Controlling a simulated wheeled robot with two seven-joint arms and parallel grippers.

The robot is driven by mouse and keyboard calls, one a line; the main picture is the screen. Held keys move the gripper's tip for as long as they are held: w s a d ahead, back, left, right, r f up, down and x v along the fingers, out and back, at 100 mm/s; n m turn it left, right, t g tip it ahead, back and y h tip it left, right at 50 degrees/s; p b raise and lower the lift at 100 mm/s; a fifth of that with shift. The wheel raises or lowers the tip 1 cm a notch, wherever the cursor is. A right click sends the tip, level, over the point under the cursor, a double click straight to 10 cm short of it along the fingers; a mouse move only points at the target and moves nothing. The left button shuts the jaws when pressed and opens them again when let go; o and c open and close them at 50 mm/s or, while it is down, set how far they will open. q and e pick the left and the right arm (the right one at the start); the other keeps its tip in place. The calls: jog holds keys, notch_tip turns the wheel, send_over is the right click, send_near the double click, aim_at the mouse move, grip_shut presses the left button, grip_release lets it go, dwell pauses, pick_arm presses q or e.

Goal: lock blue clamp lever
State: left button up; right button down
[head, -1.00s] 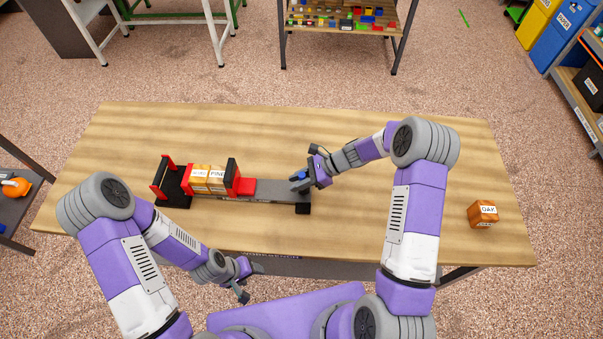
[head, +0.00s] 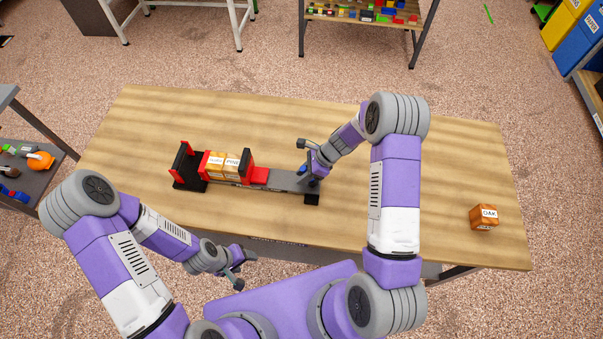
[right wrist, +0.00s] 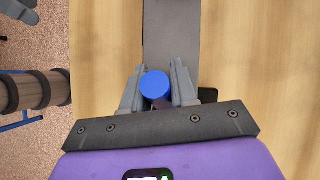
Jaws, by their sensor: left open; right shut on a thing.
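The clamp (head: 285,178) lies on the table with a grey bar and red and black jaws at its left. Its blue lever knob (right wrist: 154,85) shows between the fingers of my right gripper (right wrist: 158,88) in the right wrist view. My right gripper (head: 306,171) is shut on the lever at the bar's right end; in the head view its fingers hide most of the lever. Two wooden blocks (head: 223,164), one reading PINE, stand between the clamp's red pads. My left gripper (head: 243,266) is open and empty in front of the table's near edge.
A wooden block marked OAK (head: 484,217) stands alone at the table's right end. The table (head: 430,160) is otherwise clear. A side shelf with an orange item (head: 40,161) stands at the left.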

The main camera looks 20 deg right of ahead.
jog(key=c, duration=1)
grip_release()
jog(key=shift+o, duration=0.2)
jog(key=v, duration=0.7)
jog(key=shift+d+r+p, duration=0.15)
jog(key=shift+r+p, duration=0.05)
jog(key=shift+p, duration=0.15)
